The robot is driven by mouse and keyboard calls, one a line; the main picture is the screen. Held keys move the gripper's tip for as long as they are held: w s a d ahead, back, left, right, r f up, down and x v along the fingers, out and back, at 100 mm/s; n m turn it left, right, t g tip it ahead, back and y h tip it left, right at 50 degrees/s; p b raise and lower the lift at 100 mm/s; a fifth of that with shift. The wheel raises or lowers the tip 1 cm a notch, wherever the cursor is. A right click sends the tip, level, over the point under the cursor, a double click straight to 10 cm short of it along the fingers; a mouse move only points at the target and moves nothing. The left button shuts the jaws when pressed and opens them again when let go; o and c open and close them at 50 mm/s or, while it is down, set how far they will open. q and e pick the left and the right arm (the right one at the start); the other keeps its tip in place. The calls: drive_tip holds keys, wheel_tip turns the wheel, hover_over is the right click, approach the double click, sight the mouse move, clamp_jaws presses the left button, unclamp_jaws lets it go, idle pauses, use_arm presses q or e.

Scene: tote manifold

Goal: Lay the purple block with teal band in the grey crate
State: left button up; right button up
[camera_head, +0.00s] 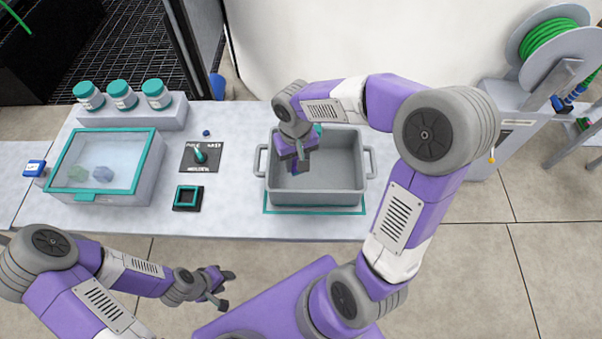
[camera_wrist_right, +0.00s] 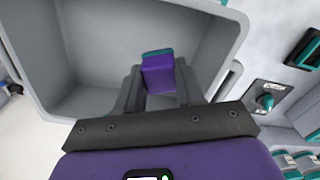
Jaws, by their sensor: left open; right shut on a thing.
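The grey crate (camera_head: 345,187) stands on the table at centre right, inside a teal outline. My right gripper (camera_head: 295,168) reaches down over the left part of the crate. In the right wrist view my right gripper (camera_wrist_right: 160,85) is shut on the purple block with teal band (camera_wrist_right: 158,75), with the crate's walls (camera_wrist_right: 95,30) around it. The block's height above the crate floor is hard to tell. In the head view the block is mostly hidden by the gripper. My left gripper (camera_head: 222,288) is open and empty, in front of the table.
A teal-rimmed clear-lidded box (camera_head: 148,170) stands at left, with several jars (camera_head: 120,95) on a block behind it. A panel with a teal knob (camera_head: 201,155) and a small black square fixture (camera_head: 187,198) lie between box and crate. A green cable reel (camera_head: 550,43) stands at right.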

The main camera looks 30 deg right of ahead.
wheel_tip(320, 180, down, 3)
drive_tip(key=shift+s+r+b, duration=0.1)
drive_tip(key=shift+s+b, duration=0.05)
drive_tip(key=shift+b, duration=0.2)
wheel_tip(320, 180, down, 5)
drive_tip(key=shift+r+b, duration=0.1)
drive_tip(key=shift+b, duration=0.8)
drive_tip(key=shift+f, duration=0.2)
drive_tip(key=o, duration=1)
drive_tip(key=shift+o, duration=0.2)
drive_tip(key=shift+r, duration=0.15)
